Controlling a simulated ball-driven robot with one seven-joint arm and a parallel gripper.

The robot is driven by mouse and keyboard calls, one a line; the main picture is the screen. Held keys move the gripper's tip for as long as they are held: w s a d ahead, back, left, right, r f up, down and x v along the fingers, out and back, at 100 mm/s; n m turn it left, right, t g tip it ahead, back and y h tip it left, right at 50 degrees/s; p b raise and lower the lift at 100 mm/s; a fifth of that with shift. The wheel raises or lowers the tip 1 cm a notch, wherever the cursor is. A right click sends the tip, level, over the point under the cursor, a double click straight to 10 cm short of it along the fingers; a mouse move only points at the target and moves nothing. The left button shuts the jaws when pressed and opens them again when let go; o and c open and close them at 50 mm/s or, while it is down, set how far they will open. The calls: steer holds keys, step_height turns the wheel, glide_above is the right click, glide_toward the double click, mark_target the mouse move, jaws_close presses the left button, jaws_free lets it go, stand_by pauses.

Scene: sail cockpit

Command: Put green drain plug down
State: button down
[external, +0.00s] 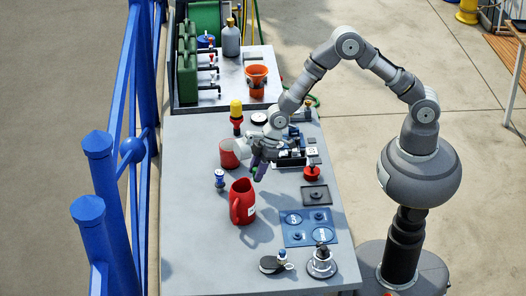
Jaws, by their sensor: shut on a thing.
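The plug appears to be held above the table surface. The red jug (242,203) stands just in front of it, and a red-and-clear cup (229,156) is to its left.
A blue mat (309,227) with round outlines and a dark square tray (316,195) lie at the right. A winch (322,262) and a block (273,264) are at the front. An orange bucket (256,78) stands behind. The front left of the table (196,250) is clear. Blue railing (97,170) borders the left.

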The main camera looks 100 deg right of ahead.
steer(key=shift+w, duration=0.35)
steer(key=shift+w+f+b, duration=0.1)
steer(key=shift+f+b, duration=0.6)
steer(key=shift+f, duration=1.05)
steer(key=shift+f, duration=0.2)
steer(key=c, duration=0.8)
jaws_free()
steer(key=shift+o, duration=0.2)
steer(key=shift+r, duration=0.1)
